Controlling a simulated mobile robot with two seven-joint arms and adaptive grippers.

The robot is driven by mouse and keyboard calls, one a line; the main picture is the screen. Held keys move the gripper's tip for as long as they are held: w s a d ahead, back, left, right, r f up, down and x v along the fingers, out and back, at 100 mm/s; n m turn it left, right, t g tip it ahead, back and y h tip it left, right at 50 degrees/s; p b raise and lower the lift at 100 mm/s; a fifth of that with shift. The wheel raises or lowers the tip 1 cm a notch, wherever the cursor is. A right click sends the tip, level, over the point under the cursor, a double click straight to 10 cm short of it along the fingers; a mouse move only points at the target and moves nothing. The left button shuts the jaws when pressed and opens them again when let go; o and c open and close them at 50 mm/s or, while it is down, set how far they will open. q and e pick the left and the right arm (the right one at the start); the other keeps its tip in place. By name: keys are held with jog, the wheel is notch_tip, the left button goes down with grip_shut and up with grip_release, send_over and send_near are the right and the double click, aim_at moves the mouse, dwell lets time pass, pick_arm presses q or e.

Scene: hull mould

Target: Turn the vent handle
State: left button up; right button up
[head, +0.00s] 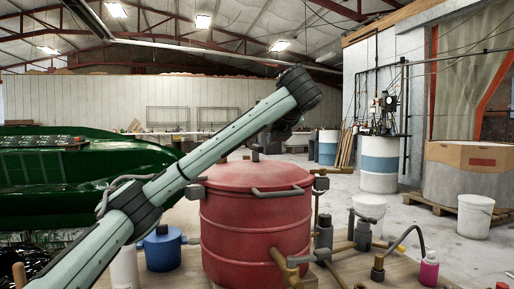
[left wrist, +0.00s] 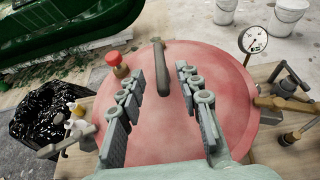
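A red round vessel (head: 255,225) with a domed lid stands on a wooden base; its lid (left wrist: 215,95) fills the middle of the left wrist view. A grey-brown elongated handle (left wrist: 162,75) shows over the lid; I take it for the vent handle, though no label shows. My left gripper (left wrist: 160,78) is open, its two padded fingers on either side of the handle. Contact cannot be told. In the head view the left arm crosses over the vessel and mostly hides the gripper. My right gripper is not in view.
A red-capped fitting (left wrist: 117,64) is left of the fingers and a dial gauge (left wrist: 253,40) is to the right. A grey curved bar (head: 277,193) is on the vessel's front. Pipes, a pink bottle (head: 429,268) and a blue pot (head: 162,250) stand around it.

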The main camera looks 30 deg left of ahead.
pick_arm(q)
jog(key=shift+x, duration=2.35)
grip_shut()
